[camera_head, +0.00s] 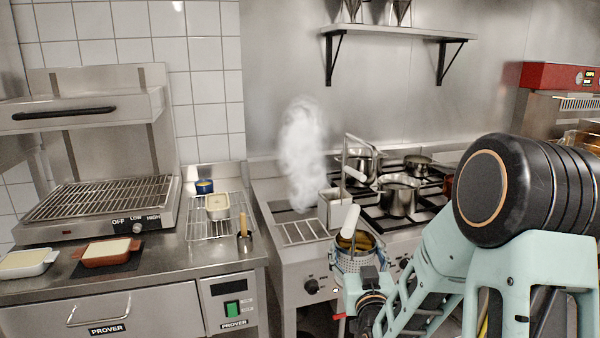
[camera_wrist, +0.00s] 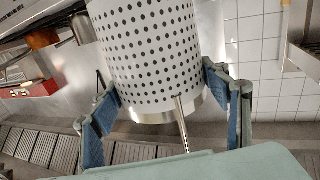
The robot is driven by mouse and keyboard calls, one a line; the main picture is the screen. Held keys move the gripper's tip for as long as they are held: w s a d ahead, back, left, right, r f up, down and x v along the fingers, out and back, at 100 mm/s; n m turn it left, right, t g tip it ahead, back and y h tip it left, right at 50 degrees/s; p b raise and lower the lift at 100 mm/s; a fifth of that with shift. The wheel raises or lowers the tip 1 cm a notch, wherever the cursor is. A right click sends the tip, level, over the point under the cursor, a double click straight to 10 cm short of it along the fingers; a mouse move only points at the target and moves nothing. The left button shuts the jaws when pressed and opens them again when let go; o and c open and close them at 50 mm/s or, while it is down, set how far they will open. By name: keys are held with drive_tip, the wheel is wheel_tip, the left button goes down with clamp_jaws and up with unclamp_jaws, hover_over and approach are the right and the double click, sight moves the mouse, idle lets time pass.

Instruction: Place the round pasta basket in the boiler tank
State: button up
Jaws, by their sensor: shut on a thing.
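The round pasta basket (camera_head: 350,262) is a perforated metal cylinder with a white handle. In the head view it is in front of the cooker's front edge, to the right of the boiler tank (camera_head: 284,215). Steam rises from the tank. My gripper (camera_head: 366,282) is shut on the basket, partly hidden by my arm. In the wrist view the basket (camera_wrist: 150,50) fills the space between the two fingers of my gripper (camera_wrist: 160,78), with a thin metal rod below it.
A square metal basket (camera_head: 335,207) with a white handle stands at the tank's right side. Several pots, including a large pot (camera_head: 398,194), stand on the hob behind. A counter with a wire rack (camera_head: 205,230) and dishes lies left. A shelf (camera_head: 400,32) hangs above.

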wheel_tip(320, 180, up, 10)
drive_tip(key=p, duration=0.9)
drive_tip(key=shift+r, duration=0.2)
